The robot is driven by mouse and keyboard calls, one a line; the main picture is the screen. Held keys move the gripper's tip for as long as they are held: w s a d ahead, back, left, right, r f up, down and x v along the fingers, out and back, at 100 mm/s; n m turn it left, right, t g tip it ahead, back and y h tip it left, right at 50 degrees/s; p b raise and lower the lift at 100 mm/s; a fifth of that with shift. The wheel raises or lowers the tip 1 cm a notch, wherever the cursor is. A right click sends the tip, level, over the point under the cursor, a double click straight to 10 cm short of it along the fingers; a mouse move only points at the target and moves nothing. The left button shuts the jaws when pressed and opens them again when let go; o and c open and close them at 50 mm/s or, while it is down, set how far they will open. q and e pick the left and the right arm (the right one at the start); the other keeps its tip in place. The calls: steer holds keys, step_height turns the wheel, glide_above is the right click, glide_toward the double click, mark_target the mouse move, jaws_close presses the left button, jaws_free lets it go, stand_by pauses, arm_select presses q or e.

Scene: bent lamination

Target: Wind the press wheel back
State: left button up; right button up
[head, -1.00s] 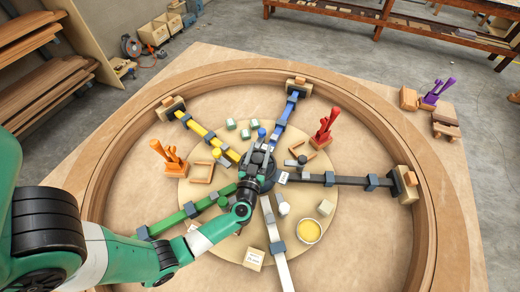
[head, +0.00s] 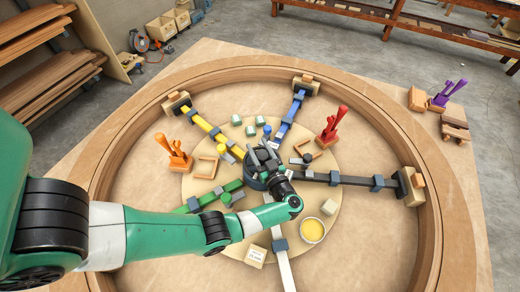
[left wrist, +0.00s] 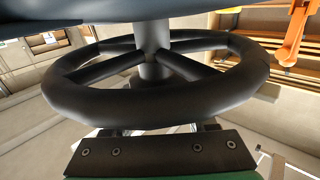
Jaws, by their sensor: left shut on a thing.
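The press wheel (left wrist: 150,106) is a black handwheel with spokes and a central hub, seen large and close in the left wrist view. My left gripper (head: 266,157) is at the central hub of the round board in the head view, and it is shut on the wheel's near rim. In the left wrist view its black mounting plate shows just below the rim, and the fingertips are hidden behind the rim. In the head view my gripper and wrist cover most of the wheel. My right gripper is in neither view.
A large wooden ring (head: 431,235) surrounds the board. Yellow (head: 203,123), blue (head: 295,107), black (head: 345,180), green (head: 207,200) and white (head: 284,268) press arms radiate from the hub. Orange (head: 177,158) and red (head: 333,125) clamps and a yellow pot (head: 312,231) stand nearby.

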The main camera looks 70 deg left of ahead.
arm_select(q)
steer(key=shift+s+f+n+g, duration=0.1)
steer(key=shift+n+g, duration=0.3)
steer(key=shift+g, duration=0.2)
steer(key=o, duration=1.4)
steer(key=shift+c, duration=0.2)
step_height(320, 180, up, 4)
steer(key=shift+f+p, duration=0.1)
steer(key=shift+p, duration=1)
steer(key=s+d+r+p, duration=0.7)
steer(key=s+d+r, duration=0.1)
steer(key=d, duration=0.3)
steer(key=shift+s+r, duration=0.4)
steer(key=shift+r, duration=0.25)
